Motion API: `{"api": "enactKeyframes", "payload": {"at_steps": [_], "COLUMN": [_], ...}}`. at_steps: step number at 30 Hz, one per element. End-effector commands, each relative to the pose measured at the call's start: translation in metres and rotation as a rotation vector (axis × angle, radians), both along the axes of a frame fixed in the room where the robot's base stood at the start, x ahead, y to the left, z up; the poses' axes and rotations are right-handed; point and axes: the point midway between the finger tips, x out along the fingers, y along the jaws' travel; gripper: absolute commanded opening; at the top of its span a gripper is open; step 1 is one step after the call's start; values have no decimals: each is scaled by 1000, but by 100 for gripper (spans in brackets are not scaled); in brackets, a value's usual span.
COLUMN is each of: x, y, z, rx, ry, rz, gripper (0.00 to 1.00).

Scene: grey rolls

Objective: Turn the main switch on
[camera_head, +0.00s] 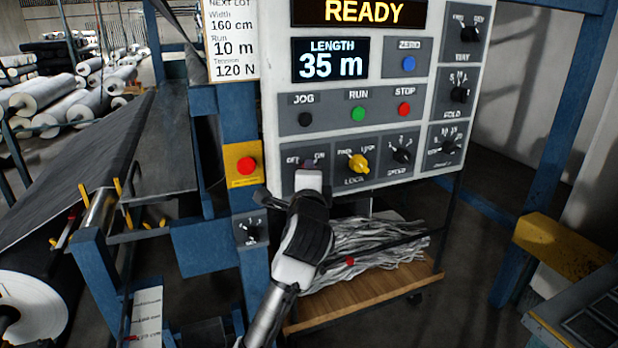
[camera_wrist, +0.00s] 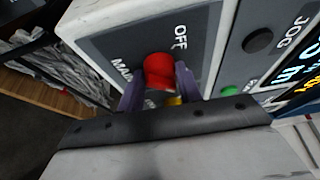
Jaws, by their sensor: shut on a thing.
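The main switch is a red knob (camera_wrist: 158,68) on a dark plate at the lower left of the white control panel (camera_head: 272,110). In the wrist view the words OFF and MAIN show beside it. In the head view the OFF and ON marks show above my gripper (camera_head: 309,170), which hides the knob there. In the wrist view my gripper (camera_wrist: 159,88) has one purple finger on each side of the knob and is shut on it. Which mark the knob points to I cannot tell. The panel display (camera_head: 364,12) is lit and reads READY.
Close to the right of the switch is a yellow LOCK knob (camera_head: 358,163). Above are the black JOG (camera_head: 305,120), green RUN (camera_head: 358,114) and red STOP (camera_head: 404,109) buttons. A red button on a yellow plate (camera_head: 243,165) is at the left. A wooden shelf (camera_head: 375,304) with grey strands lies below.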

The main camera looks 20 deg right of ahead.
Motion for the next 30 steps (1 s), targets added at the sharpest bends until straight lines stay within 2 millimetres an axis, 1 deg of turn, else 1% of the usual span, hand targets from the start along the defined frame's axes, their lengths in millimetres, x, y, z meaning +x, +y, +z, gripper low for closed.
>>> {"api": "enactKeyframes", "payload": {"at_steps": [5, 6, 10, 11, 19, 22, 26, 30], "x": [0, 0, 0, 0, 0, -6, -24, -55], "y": [0, 0, 0, 0, 0, 2, 10, 21], "z": [0, 0, 0, 0, 0, -1, -3, -3], "rx": [1, 1, 0, 0, -1, -2, -3, -3], "ry": [0, -1, -1, -1, -1, -2, -3, -4], "rz": [1, 1, 1, 1, 1, 1, 1, 0], "gripper": [12, 37, 54, 56, 56, 56, 56, 56]}}
